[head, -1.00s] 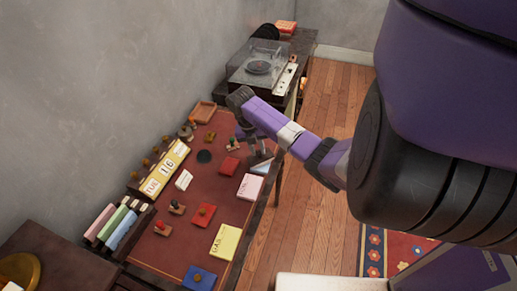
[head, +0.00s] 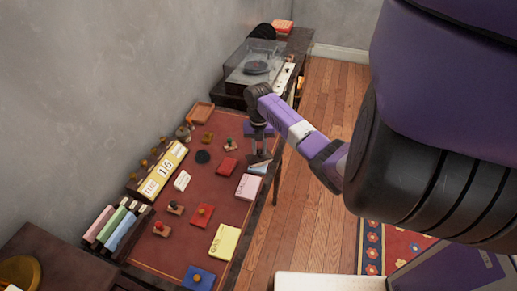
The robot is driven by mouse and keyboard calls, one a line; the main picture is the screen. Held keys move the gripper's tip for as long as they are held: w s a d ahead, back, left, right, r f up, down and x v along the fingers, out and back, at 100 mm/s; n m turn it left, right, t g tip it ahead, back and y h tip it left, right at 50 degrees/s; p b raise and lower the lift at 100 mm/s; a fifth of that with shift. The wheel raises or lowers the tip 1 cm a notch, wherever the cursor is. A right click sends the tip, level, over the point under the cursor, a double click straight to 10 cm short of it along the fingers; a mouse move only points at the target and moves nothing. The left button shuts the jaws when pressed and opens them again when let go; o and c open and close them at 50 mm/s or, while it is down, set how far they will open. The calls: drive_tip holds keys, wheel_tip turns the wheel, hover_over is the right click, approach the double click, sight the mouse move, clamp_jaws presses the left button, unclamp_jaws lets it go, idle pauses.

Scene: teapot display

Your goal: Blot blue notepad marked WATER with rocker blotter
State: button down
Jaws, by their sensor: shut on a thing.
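The light blue notepad (head: 259,168) lies at the right edge of the red-brown desk top, beyond the pink notepad. Its marking cannot be read from here. My gripper (head: 260,151) points down over it and is shut on a small dark thing, which looks like the rocker blotter (head: 259,158). The blotter is at the notepad's far part and hides some of it. I cannot tell whether the two touch.
The desk (head: 165,255) also bears a pink notepad (head: 249,187), a yellow notepad (head: 224,242), red pads, small stamps and a yellow calendar block (head: 163,170). A turntable (head: 256,65) stands beyond. Wooden floor is free to the right.

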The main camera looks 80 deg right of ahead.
drive_tip(key=shift+s, duration=0.1)
drive_tip(key=shift+s+d+t+y+b, duration=0.35)
drive_tip(key=shift+s+t+y+b, duration=0.25)
drive_tip(key=shift+t, duration=0.5)
drive_tip(key=shift+w+a+g+h+p, duration=0.2)
drive_tip(key=shift+w+g+h+p, duration=0.2)
drive_tip(key=shift+g+p, duration=0.25)
drive_tip(key=shift+w+a+g+p, duration=0.15)
drive_tip(key=shift+w+g+p, duration=0.1)
drive_tip(key=shift+p, duration=0.15)
drive_tip(key=shift+w+a+g+h, duration=0.1)
drive_tip(key=shift+g+h, duration=0.2)
drive_tip(key=shift+w+a+g+h+p, duration=0.3)
drive_tip(key=shift+w+g+h+p, duration=0.3)
drive_tip(key=shift+g+p, duration=0.4)
drive_tip(key=shift+d+r, duration=0.1)
